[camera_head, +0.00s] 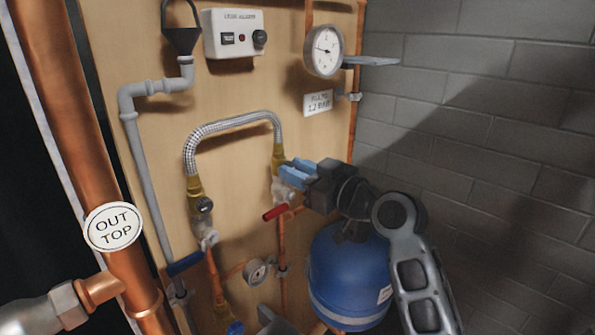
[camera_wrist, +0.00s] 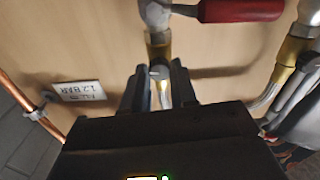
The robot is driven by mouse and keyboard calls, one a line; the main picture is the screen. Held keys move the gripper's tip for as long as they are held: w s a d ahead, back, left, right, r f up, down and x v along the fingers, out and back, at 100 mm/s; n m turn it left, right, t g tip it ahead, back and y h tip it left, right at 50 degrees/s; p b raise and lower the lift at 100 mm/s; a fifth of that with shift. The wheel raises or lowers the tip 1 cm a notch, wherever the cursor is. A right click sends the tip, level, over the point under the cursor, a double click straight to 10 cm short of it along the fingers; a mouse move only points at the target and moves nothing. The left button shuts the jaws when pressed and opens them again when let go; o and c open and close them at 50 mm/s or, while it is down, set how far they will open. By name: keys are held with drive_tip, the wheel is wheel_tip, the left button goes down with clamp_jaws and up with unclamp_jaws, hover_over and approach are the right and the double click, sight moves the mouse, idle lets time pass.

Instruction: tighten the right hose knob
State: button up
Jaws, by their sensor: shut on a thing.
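The braided hose (camera_head: 232,122) arches between two brass fittings on the wooden board. My gripper (camera_head: 291,173), with blue fingertips, is at the right brass fitting (camera_head: 278,158), reaching in from the right. The fingers hide the right hose knob in the head view. In the wrist view, the right hose knob (camera_wrist: 159,72) is a small grey piece on the brass fitting, between the two dark fingers of my gripper (camera_wrist: 157,84). The gripper is shut on it. The left hose knob (camera_head: 204,205) is dark and sits on the left fitting, free of the gripper.
A red valve handle (camera_head: 275,212) is just below my gripper, and a blue valve handle (camera_head: 185,263) is at lower left. A blue tank (camera_head: 345,272) stands under my arm. A pressure gauge (camera_head: 323,50) is above. A grey block wall (camera_head: 470,130) is at right.

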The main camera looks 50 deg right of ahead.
drive_tip(key=shift+m, duration=0.3)
clamp_jaws()
drive_tip(key=shift+f+m+p, duration=0.2)
drive_tip(key=shift+m+p, duration=2.8)
drive_tip(key=shift+m, duration=14.1)
drive_tip(key=o, duration=0.9)
unclamp_jaws()
